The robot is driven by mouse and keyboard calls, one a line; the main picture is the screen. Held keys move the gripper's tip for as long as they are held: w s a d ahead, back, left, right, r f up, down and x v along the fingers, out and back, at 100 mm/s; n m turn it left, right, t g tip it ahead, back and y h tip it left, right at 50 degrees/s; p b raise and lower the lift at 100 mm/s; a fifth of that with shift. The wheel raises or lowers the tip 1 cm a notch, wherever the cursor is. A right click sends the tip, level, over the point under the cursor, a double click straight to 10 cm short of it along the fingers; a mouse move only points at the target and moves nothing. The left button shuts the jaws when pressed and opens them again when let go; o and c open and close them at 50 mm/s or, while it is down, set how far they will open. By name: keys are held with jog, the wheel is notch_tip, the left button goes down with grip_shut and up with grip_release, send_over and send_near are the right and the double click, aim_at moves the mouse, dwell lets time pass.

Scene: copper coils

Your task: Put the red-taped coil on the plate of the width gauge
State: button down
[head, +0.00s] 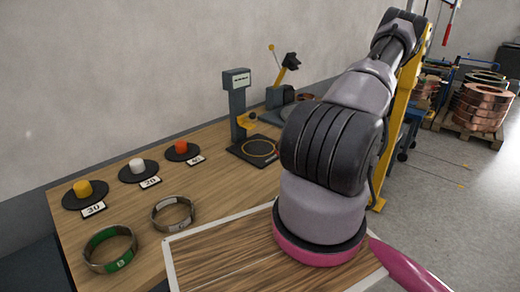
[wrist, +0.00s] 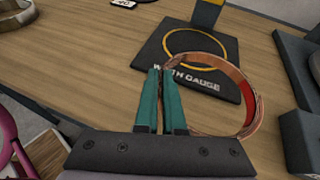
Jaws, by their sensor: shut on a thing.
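The red-taped coil (wrist: 250,105) is a thin copper ring with red on its band. In the wrist view my gripper (wrist: 162,72) has its two teal fingers close together, shut on the coil's left side. The ring extends to the right of the fingers, overlapping the near right part of the gauge plate in the picture; its height above it I cannot tell. The width gauge (head: 238,108) is a grey post with a dark plate (head: 240,152) bearing a yellow circle. The plate (wrist: 155,42) also shows ahead of my fingers, its lettering partly covered. In the head view my arm hides the gripper and coil.
A green-taped coil (head: 118,265) and a pale-taped coil (head: 189,225) lie on the wooden table at left. Yellow (head: 83,188), white (head: 137,165) and orange (head: 181,147) knobs on dark discs stand behind them. Another dark device (head: 280,97) stands beyond the gauge.

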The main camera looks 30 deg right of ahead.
jog(key=shift+s+d, duration=0.25)
jog(key=shift+d, duration=0.55)
jog(key=shift+w+m, duration=0.25)
jog(key=shift+m, duration=0.05)
send_over(254, 155)
jog(key=shift+s+d, duration=0.25)
jog(key=shift+s, duration=0.1)
jog(key=shift+w+a+f, duration=0.1)
jog(key=shift+w+f, duration=0.05)
jog(key=shift+f, duration=0.45)
jog(key=shift+w+a+f, duration=0.15)
jog(key=shift+f, duration=0.45)
jog(key=shift+w+a+f, duration=0.1)
jog(key=shift+w+f, duration=0.05)
jog(key=shift+f, duration=0.45)
jog(key=c, duration=1)
grip_release()
